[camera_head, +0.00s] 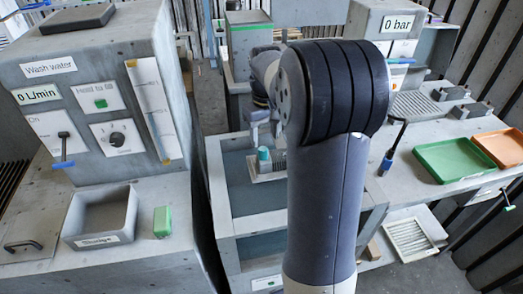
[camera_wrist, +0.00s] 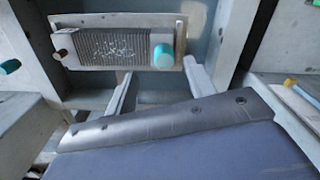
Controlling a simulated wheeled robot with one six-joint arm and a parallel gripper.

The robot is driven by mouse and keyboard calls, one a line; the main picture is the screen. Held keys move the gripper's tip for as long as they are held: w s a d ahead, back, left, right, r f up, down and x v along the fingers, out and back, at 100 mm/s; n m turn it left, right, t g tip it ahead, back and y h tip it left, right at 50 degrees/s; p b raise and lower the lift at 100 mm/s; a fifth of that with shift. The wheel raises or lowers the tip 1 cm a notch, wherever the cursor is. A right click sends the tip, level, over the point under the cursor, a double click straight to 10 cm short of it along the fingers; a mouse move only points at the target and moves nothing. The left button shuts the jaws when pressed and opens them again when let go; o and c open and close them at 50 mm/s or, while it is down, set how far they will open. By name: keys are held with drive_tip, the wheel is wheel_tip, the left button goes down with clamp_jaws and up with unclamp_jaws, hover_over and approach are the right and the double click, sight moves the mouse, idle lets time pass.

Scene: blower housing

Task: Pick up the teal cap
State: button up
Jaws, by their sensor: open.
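A round teal cap (camera_wrist: 164,56) sits at the right end of a grey ribbed block (camera_wrist: 105,46) in the wrist view. In the head view, a teal cap (camera_head: 263,154) shows at the block, inside the open bay below my gripper (camera_head: 264,124). In the wrist view, my gripper (camera_wrist: 157,70) has its two fingers spread apart with nothing between them. The fingers point toward the block, and the cap shows near the right finger, apart from it as far as I can tell.
The grey bay (camera_head: 228,185) has raised walls around the block. Another teal end (camera_wrist: 10,67) shows at the wrist view's left edge. A grey bin (camera_head: 100,238) and green block (camera_head: 162,221) stand left; green (camera_head: 455,160) and orange (camera_head: 500,148) trays lie right.

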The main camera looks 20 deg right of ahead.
sight(263, 149)
drive_tip(key=f, duration=0.4)
drive_tip(key=f+p, duration=0.1)
drive_tip(key=shift+a+f, duration=0.25)
drive_tip(key=shift+f, duration=0.15)
drive_tip(key=c, duration=1.1)
